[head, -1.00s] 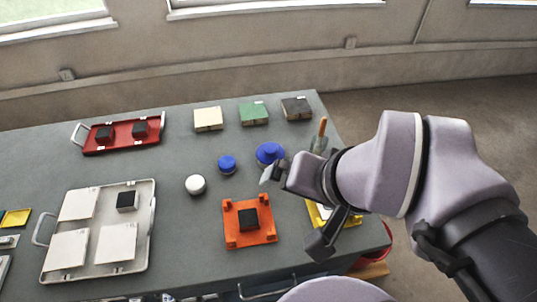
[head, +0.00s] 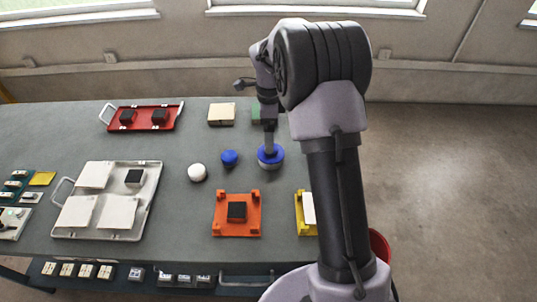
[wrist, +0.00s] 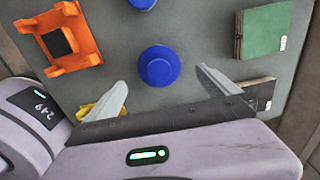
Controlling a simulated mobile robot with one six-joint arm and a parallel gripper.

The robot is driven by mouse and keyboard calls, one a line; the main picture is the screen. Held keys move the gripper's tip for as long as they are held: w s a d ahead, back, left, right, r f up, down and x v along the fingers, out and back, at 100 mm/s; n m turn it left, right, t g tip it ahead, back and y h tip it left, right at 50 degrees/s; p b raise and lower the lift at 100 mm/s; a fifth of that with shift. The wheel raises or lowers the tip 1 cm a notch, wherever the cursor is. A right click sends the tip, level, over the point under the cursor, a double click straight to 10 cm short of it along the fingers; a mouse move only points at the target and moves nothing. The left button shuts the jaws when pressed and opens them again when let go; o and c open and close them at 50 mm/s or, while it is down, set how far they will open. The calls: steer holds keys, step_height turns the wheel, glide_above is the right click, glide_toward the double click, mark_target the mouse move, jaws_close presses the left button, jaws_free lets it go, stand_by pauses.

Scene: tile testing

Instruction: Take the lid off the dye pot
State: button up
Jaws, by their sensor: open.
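The dye pot appears to be the round pot with a wide blue lid (head: 271,157); a paler rim shows below the lid. In the wrist view the blue lid (wrist: 158,66) has a round raised knob in its middle. My gripper (head: 268,146) points down over the lid. In the wrist view its two fingers (wrist: 161,80) are open and spread to either side of the lid, with nothing between them. I cannot tell how high the fingertips are above the lid. The lid sits on the pot, whose sides are mostly hidden.
A smaller blue-topped pot (head: 229,158) and a white round pot (head: 197,172) stand to the left. An orange fixture (head: 222,222) with a dark block is in front. A yellow tray (head: 301,226) is partly behind my arm. Green (wrist: 262,30) and beige (head: 221,114) blocks stand behind.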

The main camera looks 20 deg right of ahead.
steer(key=f+b, duration=0.1)
steer(key=f, duration=0.1)
steer(key=f+b, duration=0.1)
steer(key=f, duration=0.2)
steer(key=f+b, duration=0.1)
steer(key=f, duration=0.1)
steer(key=shift+s+d+f, duration=0.25)
steer(key=shift+s+f, duration=0.05)
steer(key=shift+r, duration=0.1)
steer(key=c, duration=1.2)
steer(key=shift+c, duration=0.2)
steer(key=shift+r, duration=0.1)
